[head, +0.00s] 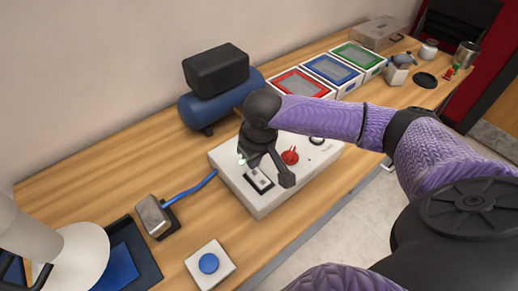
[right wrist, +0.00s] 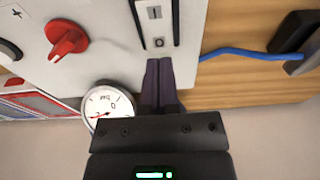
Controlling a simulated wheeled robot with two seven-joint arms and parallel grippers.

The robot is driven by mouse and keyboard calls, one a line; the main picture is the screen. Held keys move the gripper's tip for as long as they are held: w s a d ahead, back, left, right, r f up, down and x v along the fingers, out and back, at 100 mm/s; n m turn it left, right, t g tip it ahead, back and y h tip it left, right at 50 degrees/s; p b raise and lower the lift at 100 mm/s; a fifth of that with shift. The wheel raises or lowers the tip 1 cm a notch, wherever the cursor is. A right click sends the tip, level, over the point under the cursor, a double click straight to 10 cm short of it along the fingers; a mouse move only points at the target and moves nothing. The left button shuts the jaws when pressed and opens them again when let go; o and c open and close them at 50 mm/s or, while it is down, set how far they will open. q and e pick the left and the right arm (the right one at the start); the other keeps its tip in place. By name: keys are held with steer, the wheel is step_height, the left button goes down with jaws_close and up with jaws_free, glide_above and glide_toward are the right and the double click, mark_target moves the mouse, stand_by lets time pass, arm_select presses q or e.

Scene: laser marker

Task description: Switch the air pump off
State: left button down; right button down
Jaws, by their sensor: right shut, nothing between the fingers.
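The air pump (head: 215,83), a black block on a blue tank, stands at the back of the bench. A white control box (head: 235,186) in front of it carries a black-framed rocker switch (head: 259,181). In the right wrist view the switch (right wrist: 155,14) shows an I mark and an O mark, with O nearer my fingers. My right gripper (right wrist: 158,62) is shut and empty, its fingertips just by the O end. I cannot tell whether they touch it or which side is pressed. In the head view the gripper partly covers the box. My left gripper is not in view.
A red knob (right wrist: 67,42) and a round gauge (right wrist: 108,105) sit beside the switch. A blue cable (head: 192,189) runs from the box to a metal-and-black piece (head: 154,215). A blue button (head: 209,263) stands in front. Red, blue and green trays (head: 343,84) lie behind.

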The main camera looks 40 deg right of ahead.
stand_by(0.4)
steer(key=shift+f, duration=0.4)
steer(key=shift+f, duration=0.2)
steer(key=shift+f+b, duration=0.35)
stand_by(0.4)
